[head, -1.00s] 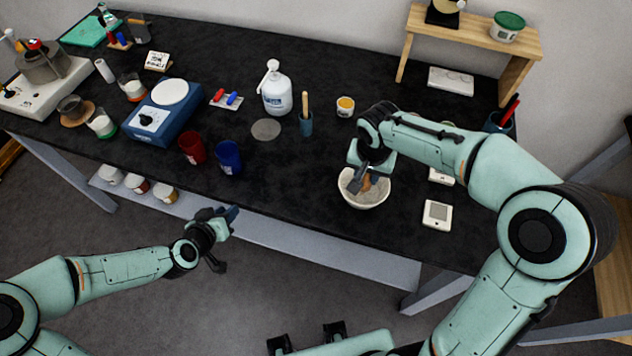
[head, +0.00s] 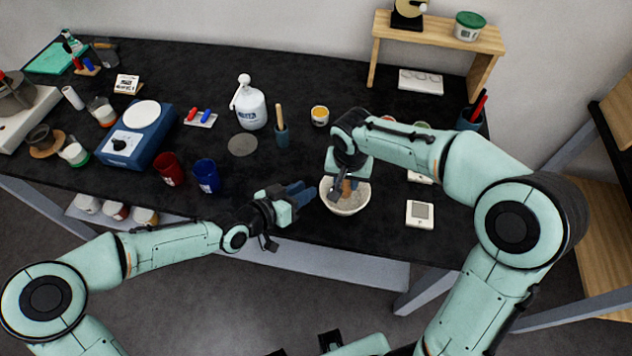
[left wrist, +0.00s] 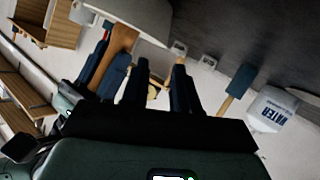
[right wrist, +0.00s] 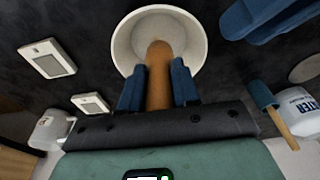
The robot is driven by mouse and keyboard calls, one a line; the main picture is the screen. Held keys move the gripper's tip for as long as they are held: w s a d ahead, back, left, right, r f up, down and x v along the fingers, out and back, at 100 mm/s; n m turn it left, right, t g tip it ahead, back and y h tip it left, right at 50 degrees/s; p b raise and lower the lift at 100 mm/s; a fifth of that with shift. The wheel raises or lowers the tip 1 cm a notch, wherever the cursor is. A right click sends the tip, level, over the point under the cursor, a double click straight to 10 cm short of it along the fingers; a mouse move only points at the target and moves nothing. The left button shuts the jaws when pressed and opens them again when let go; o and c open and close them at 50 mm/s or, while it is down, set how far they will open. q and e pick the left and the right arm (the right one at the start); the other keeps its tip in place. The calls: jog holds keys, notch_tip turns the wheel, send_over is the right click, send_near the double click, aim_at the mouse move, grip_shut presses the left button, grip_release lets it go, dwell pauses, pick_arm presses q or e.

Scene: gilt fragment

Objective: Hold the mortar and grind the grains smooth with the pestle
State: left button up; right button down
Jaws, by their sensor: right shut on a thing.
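The mortar (head: 347,208), a pale round bowl, stands near the table's front edge; it also shows in the right wrist view (right wrist: 124,42). My right gripper (head: 342,190) is shut on the brown pestle (right wrist: 158,75), whose lower end is inside the bowl. Greyish-white grains (head: 357,196) show in the bowl, partly hidden by the gripper; their texture cannot be told. My left gripper (head: 298,194) is open and empty, just left of the mortar and apart from it. The left wrist view shows the mortar (left wrist: 150,18) beyond its fingers.
A small scale-like device (head: 420,213) lies right of the mortar.

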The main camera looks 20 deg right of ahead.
aim_at(329, 178)
pick_arm(q)
jog(key=x, duration=1)
jog(key=shift+w+d+f, duration=0.15)
jog(key=shift+d+f, duration=0.05)
grip_shut()
dwell(0.7)
